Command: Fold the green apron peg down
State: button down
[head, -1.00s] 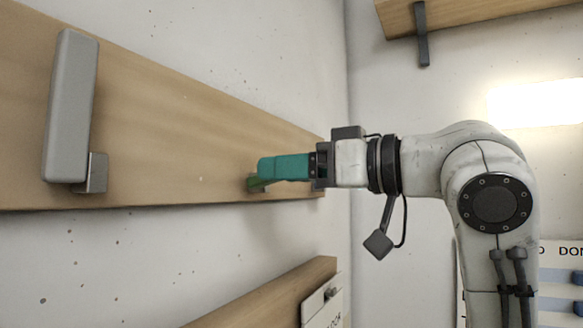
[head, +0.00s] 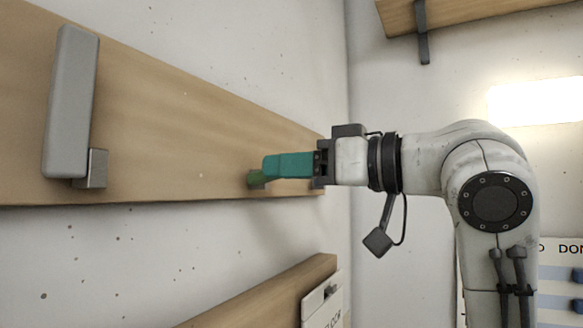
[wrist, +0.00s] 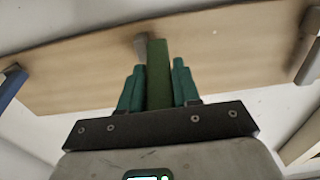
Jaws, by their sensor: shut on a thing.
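The green apron peg (wrist: 158,78) lies between the two teal fingers of my gripper (wrist: 159,66) in the wrist view, and the jaws are shut on it. The peg's grey mount (wrist: 142,46) is on the wooden board (wrist: 230,50). In the head view, my gripper (head: 266,167) reaches in from the right near the board's far end. Only a small green part of the peg (head: 256,179) shows past the fingertips there. The fingers hide the rest, so its exact tilt is hard to tell.
A grey peg (head: 70,105) stands upright on the near part of the board (head: 190,120). A blue peg (wrist: 12,86) shows at the left edge in the wrist view. A lower board (head: 275,293) with a label card runs below. The wall between the boards is bare.

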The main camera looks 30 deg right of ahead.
jog(key=shift+f+b, duration=0.4)
jog(key=shift+b, duration=0.2)
jog(key=shift+r+t+y, duration=0.2)
jog(key=shift+t+y, duration=0.1)
jog(key=c, duration=0.9)
grip_release()
jog(key=b+v, duration=0.2)
jog(key=v, duration=0.9)
jog(key=shift+b, duration=0.35)
